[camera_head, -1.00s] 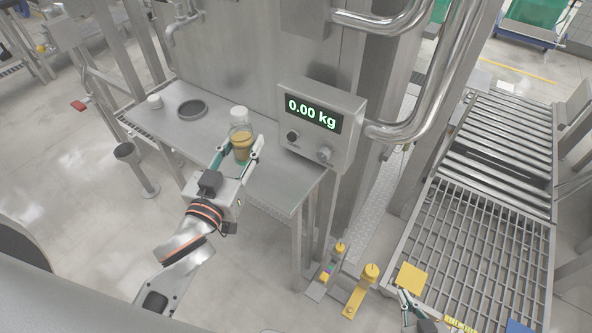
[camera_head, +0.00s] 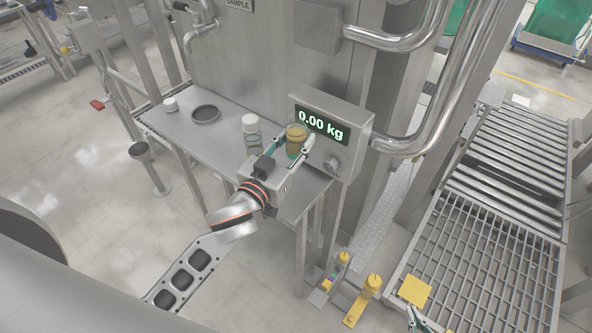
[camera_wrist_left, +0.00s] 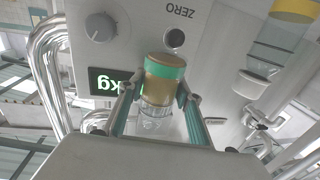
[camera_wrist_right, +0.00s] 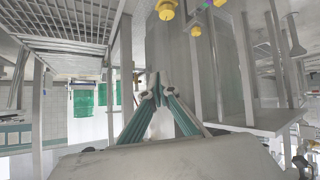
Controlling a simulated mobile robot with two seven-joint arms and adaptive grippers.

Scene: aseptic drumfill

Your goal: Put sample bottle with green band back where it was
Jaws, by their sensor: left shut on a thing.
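The sample bottle with the green band (camera_wrist_left: 165,75) is in my left gripper (camera_wrist_left: 155,97), whose fingers close on it from both sides. The left wrist view is upside down; amber fills the bottle's lower part and the upper part is clear. In the head view the bottle (camera_head: 297,135) is upright, in front of the scale box and over the right part of the steel shelf (camera_head: 225,133). Whether it touches the shelf is unclear. My right gripper (camera_wrist_right: 157,92) is empty, with its fingertips together, near the yellow posts.
A second bottle with a white cap (camera_head: 250,124) stands on the shelf just left of the held one. The scale box (camera_head: 340,117) reads 0.00 kg. A dark ring (camera_head: 205,114) and a white cap-like piece (camera_head: 170,104) lie at the shelf's left; the shelf between is clear.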

